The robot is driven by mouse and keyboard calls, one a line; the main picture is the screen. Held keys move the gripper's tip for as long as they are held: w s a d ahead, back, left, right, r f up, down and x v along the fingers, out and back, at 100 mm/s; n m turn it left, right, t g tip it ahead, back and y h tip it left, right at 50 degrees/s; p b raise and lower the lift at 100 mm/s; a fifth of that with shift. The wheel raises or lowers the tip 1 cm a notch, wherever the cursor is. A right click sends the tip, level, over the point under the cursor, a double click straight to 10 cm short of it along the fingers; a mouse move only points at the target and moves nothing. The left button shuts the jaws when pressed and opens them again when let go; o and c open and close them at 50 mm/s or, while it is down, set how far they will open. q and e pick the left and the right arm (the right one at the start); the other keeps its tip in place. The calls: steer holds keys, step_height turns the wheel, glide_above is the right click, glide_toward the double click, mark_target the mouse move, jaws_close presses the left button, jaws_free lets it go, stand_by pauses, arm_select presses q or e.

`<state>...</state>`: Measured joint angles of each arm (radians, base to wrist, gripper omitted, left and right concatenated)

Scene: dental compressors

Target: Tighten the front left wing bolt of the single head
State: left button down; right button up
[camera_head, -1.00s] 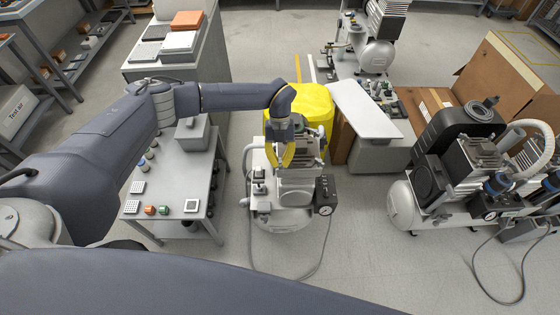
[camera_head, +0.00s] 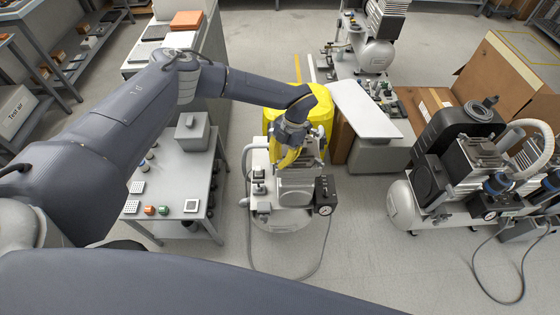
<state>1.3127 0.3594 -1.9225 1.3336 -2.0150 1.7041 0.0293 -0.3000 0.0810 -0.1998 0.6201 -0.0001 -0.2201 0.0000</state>
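The single-head compressor (camera_head: 296,192) stands on the floor in the middle of the camera_head view, with a pale tank, a grey head and a dark box with a gauge at its right side. My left gripper (camera_head: 285,160) is over the back left part of its head, with yellow fingers pointing down. The fingers are small and partly overlap, so I cannot tell whether they are open or hold anything. The wing bolts are too small to make out. A large dark link of mine crosses the bottom of the picture; my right gripper is not in view.
A grey side table (camera_head: 176,170) with small parts and a grey box (camera_head: 192,133) stands to the left. A white-topped bench (camera_head: 364,110) stands behind right. A twin compressor (camera_head: 405,205) is at right, with open floor between.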

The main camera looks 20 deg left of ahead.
arm_select(q)
steer(key=shift+m, duration=0.3)
stand_by(0.4)
steer(key=c, duration=1.5)
jaws_free()
steer(key=v, duration=1.2)
steer(key=shift+d, duration=0.2)
